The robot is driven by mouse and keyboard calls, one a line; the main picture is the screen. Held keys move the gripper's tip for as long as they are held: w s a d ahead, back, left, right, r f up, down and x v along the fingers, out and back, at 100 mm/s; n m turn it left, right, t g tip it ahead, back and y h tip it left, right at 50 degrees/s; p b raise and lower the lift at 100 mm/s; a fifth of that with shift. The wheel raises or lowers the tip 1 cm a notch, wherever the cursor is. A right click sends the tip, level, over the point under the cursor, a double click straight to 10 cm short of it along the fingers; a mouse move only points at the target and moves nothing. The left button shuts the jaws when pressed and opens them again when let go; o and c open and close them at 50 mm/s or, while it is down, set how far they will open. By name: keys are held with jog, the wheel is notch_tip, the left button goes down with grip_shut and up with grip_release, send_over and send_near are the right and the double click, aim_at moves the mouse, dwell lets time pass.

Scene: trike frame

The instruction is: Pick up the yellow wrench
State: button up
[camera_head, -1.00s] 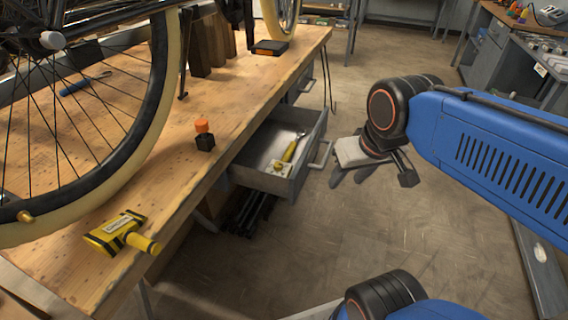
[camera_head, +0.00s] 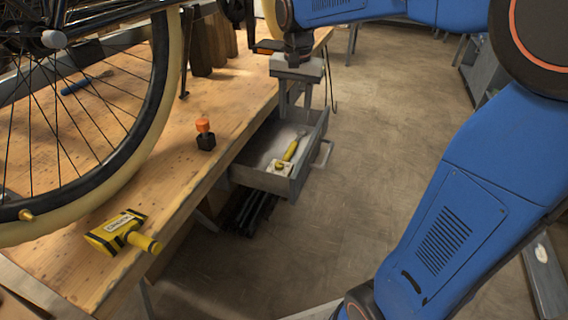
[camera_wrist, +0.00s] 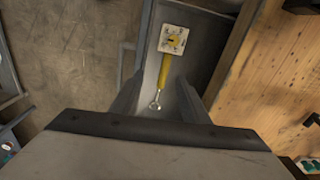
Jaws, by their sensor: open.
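The yellow wrench (camera_head: 290,150) lies in the open grey drawer (camera_head: 262,180) under the workbench, its silver head toward the back right. In the wrist view the yellow wrench (camera_wrist: 164,74) lies lengthwise in the drawer, its silver head toward my gripper. A small white block with a yellow top (camera_wrist: 174,40) sits at the end of its handle. My gripper (camera_head: 294,112) is above the far end of the drawer, pointing down. Its fingers (camera_wrist: 160,95) appear spread to either side of the wrench head in the wrist view, with nothing held.
The wooden workbench (camera_head: 150,190) borders the drawer on the left. On it are a yellow-black tool (camera_head: 122,234), a small orange-topped black object (camera_head: 205,135) and a bicycle wheel (camera_head: 150,130). The drawer handle (camera_head: 325,154) juts toward the open floor (camera_head: 400,130).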

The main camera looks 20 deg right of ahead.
jog(key=w, duration=0.3)
send_near(287, 154)
jog(key=shift+m+g, duration=0.3)
jog(key=shift+m, duration=0.1)
notch_tip(287, 154, down, 9)
jog(key=shift+w+f, duration=0.1)
grip_shut()
dwell(0.3)
